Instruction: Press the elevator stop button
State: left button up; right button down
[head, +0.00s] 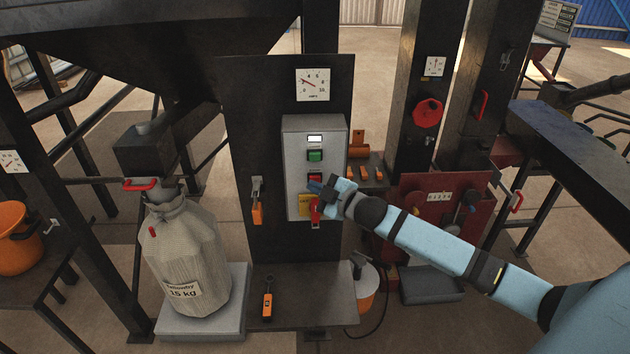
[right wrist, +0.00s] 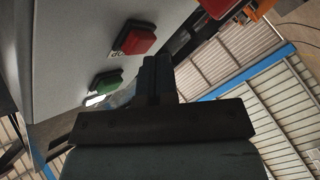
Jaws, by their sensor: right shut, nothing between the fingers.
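The grey control box (head: 299,150) is on a dark upright panel. Its red button (head: 315,177) is below the green button (head: 316,156) and a small lit display (head: 314,138). In the right wrist view the red button (right wrist: 140,38) has a partly hidden label beside it, and the green button (right wrist: 107,82) is nearby. My right gripper (head: 315,187) is shut and empty, its fingertips at the box face just by the red button's lower edge. In the right wrist view the shut fingers (right wrist: 155,65) are close to the red button; I cannot tell whether they touch it. My left gripper is out of view.
A yellow plate with a red rotary handle (head: 316,213) is just below the gripper. An orange-handled lever (head: 257,213) hangs left of the box. A filled sack (head: 182,255) stands on a scale at left. A red machine panel (head: 410,190) is behind my right arm.

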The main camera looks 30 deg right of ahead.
jog(key=shift+w+d, duration=0.25)
jog(key=shift+w, duration=0.1)
dwell(0.6)
jog(key=shift+s+a, duration=0.1)
jog(key=shift+s+a+p, duration=0.35)
jog(key=shift+s+p, duration=0.1)
jog(key=shift+s, duration=0.2)
jog(key=s+a, duration=0.1)
jog(key=s+p, duration=0.1)
jog(key=s+a+p, duration=0.1)
jog(key=s, duration=0.1)
jog(key=shift+s+a, duration=0.1)
jog(key=shift+a, duration=0.2)
dwell(0.9)
